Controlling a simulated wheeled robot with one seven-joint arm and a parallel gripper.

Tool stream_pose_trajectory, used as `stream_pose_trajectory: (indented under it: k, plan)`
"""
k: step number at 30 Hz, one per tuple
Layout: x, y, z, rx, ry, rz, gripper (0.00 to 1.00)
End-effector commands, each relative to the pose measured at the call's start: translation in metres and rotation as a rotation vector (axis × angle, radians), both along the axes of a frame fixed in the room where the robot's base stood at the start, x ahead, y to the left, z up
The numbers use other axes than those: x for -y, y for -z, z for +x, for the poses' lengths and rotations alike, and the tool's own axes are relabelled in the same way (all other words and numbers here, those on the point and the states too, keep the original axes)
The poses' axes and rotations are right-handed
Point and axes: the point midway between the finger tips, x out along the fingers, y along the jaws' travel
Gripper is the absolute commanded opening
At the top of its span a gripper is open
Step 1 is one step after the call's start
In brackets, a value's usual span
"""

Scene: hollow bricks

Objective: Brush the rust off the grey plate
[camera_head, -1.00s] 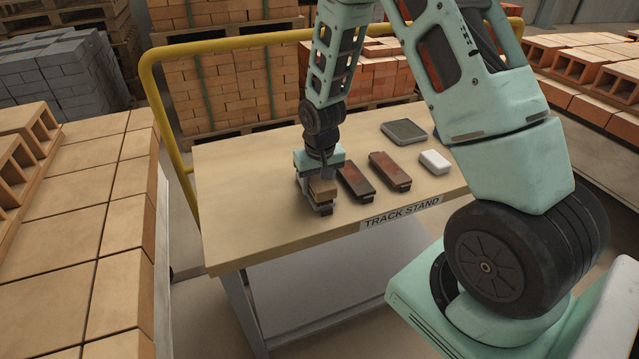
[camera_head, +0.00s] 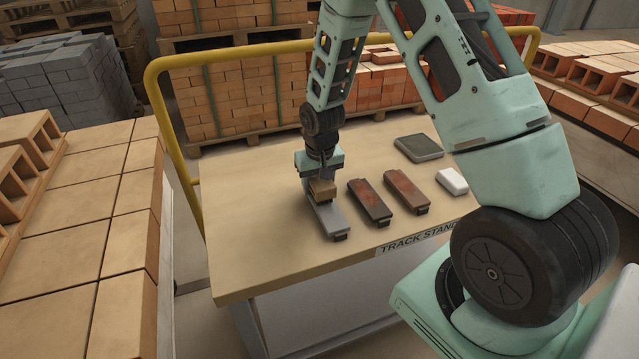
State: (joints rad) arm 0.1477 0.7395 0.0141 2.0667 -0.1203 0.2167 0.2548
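My gripper (camera_head: 321,172) points down and is shut on a tan wooden block (camera_head: 322,189), which looks like the back of a brush; its underside is hidden. The block sits at the far end of the grey plate (camera_head: 330,220), touching or just above it. The grey plate lies lengthwise on the table, with its near end toward the front edge. Its exposed near part looks plain grey with no rust showing; its far part is hidden under the block and gripper.
Two rust-brown plates (camera_head: 370,201) (camera_head: 407,191) lie just right of the grey plate. A white block (camera_head: 452,181) and a dark grey tray (camera_head: 418,148) are farther right. The table (camera_head: 250,230) is clear at left. A yellow rail (camera_head: 230,53) runs behind it.

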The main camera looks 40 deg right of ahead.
Motion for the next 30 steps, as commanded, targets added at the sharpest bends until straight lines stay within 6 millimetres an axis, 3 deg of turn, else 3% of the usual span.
stream_pose_trajectory:
  k: [4,7,24,30]
  plan:
    - [0.000,-0.009,0.003,-0.001,-0.001,0.000,0.20]
    - [0.000,-0.032,0.005,0.004,-0.001,0.000,0.20]
    - [-0.001,-0.079,0.013,-0.001,-0.003,0.000,0.20]
    - [-0.001,-0.085,0.015,0.000,-0.004,0.000,0.20]
